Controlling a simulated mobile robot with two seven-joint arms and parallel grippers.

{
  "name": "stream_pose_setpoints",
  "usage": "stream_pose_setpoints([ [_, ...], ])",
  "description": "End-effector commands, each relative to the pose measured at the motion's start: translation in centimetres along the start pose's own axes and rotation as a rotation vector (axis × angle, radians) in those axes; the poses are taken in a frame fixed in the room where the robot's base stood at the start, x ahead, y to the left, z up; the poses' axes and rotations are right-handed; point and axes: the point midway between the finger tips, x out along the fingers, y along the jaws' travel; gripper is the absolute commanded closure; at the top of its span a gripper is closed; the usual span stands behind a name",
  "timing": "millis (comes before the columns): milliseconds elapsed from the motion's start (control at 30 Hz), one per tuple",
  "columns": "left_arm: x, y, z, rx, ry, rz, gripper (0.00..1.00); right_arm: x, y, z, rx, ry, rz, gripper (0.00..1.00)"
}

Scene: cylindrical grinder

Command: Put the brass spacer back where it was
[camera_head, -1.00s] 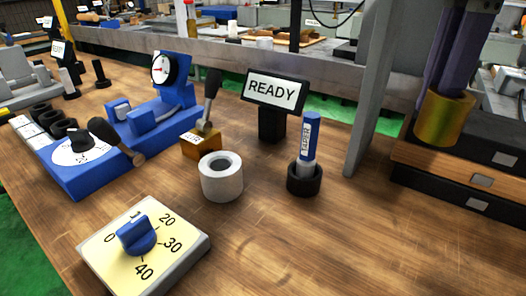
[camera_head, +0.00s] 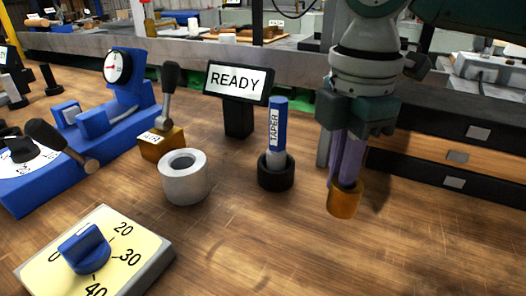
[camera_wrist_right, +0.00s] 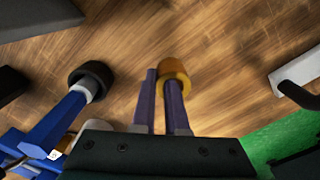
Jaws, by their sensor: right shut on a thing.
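The brass spacer (camera_head: 344,201), a short gold-coloured ring, is at the fingertips of my right gripper (camera_head: 345,178), to the right of the taper gauge. The gripper points down and is shut on the spacer. In the right wrist view, the spacer (camera_wrist_right: 174,69) sits at the ends of the purple fingers (camera_wrist_right: 163,90); one finger overlaps the ring and the other lies along its left side. The spacer appears low over the wooden bench (camera_head: 300,255); whether it touches the wood I cannot tell. My left gripper is not in view.
A blue taper gauge (camera_head: 278,125) stands in a black holder (camera_head: 276,175). Left of it are a white ring (camera_head: 184,185), a lever on a brass block (camera_head: 160,147) and the READY sign (camera_head: 238,80). A dial box (camera_head: 120,262) is front left. The front right bench is clear.

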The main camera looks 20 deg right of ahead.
Motion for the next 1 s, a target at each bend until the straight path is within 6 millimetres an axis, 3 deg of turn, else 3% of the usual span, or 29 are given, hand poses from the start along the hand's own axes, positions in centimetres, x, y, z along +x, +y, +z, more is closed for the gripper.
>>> stream_pose_setpoints([
  [300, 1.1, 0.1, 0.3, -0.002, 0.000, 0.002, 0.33, 4.2, 0.0, 0.0, 0.000, 0.000, -0.001, 1.00],
  [667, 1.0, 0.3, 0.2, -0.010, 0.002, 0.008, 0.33, 4.5, 0.0, 0.0, 0.000, 0.000, 0.002, 1.00],
  [700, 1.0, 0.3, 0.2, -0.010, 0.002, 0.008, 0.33, 4.4, 0.0, 0.0, 0.000, 0.000, 0.001, 0.84],
  [933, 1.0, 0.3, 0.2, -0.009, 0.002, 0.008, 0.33, 4.4, 0.0, 0.0, 0.000, 0.000, 0.001, 0.59],
  [1000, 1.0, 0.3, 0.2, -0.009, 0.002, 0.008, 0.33, 4.4, 0.0, 0.0, 0.000, 0.000, 0.001, 0.59],
])
